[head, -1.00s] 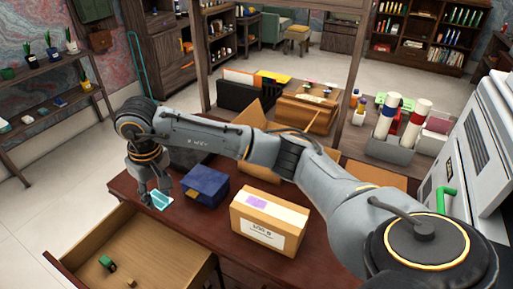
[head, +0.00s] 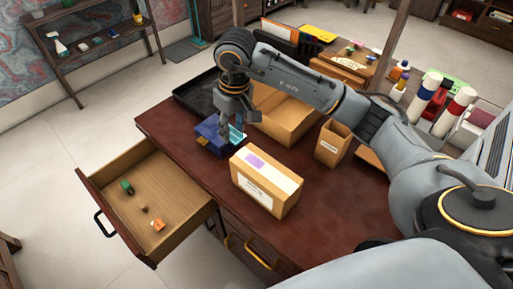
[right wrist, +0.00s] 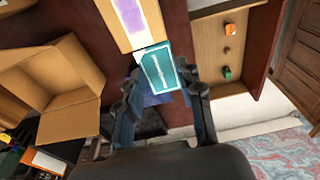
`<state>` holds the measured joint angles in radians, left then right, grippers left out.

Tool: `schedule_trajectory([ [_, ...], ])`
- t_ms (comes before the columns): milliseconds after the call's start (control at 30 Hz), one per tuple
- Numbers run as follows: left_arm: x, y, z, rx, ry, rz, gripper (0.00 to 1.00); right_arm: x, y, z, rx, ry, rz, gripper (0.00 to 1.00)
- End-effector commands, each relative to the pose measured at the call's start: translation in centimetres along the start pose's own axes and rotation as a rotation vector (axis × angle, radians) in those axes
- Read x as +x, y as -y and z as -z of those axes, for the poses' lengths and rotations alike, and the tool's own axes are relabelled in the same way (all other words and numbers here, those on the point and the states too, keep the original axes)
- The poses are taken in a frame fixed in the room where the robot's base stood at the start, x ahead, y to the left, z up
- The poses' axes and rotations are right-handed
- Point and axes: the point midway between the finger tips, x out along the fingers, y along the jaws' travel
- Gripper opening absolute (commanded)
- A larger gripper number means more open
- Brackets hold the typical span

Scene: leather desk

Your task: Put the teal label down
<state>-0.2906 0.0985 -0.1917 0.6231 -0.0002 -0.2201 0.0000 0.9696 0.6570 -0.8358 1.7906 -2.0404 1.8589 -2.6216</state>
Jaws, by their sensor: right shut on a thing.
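The teal label (head: 237,135) is a thin flat card held in my right gripper (head: 231,126). In the head view it hangs over the desk, in front of the right side of the dark blue box (head: 211,140). In the right wrist view the teal label (right wrist: 163,70) lies between the fingers of my right gripper (right wrist: 165,88), its face towards the camera. The label covers part of the blue box there. Whether the label touches anything below is unclear. My left gripper is not in view.
A sealed carton (head: 262,186) with a purple sticker stands close in front. An open carton (head: 284,122), a small brown box (head: 332,146) and a black tray (head: 190,97) stand around. The drawer (head: 165,203) is open with small items inside. The desk's front right is clear.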

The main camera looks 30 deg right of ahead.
Motion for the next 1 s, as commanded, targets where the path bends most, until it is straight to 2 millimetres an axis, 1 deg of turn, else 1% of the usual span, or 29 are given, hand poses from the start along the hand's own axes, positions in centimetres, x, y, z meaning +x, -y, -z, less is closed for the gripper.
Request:
schedule_trajectory([
  [33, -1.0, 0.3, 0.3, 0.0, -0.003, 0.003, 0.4, 0.2, -0.6, -1.3, 0.003, 0.006, 0.0, 0.26],
  [133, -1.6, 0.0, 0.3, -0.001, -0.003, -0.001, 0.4, 2.1, -1.2, -2.8, 0.002, 0.007, 0.001, 0.26],
  [300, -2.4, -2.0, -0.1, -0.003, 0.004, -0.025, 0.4, 4.2, -2.1, -4.6, 0.002, 0.002, 0.001, 0.26],
  [400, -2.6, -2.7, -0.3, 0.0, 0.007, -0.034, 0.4, 4.8, -2.4, -5.0, 0.002, 0.0, 0.001, 0.26],
  [467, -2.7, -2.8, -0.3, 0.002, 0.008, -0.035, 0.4, 5.1, -2.5, -5.2, 0.001, 0.0, 0.0, 0.26],
  [533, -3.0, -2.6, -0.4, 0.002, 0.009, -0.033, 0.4, 5.5, -2.7, -5.8, 0.001, 0.003, 0.0, 0.26],
  [600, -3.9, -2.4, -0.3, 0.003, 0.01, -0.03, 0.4, 6.3, -2.6, -5.9, 0.003, 0.004, 0.004, 0.26],
  [700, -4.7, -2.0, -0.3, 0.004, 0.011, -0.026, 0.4, 7.6, -2.6, -6.0, 0.003, 0.003, 0.004, 0.26],
  [800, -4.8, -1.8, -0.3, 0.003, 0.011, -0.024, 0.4, 8.4, -2.7, -6.0, 0.001, 0.001, 0.001, 0.26],
  [1000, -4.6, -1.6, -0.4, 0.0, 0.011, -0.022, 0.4, 8.6, -2.7, -6.0, 0.0, -0.002, 0.0, 0.26],
])
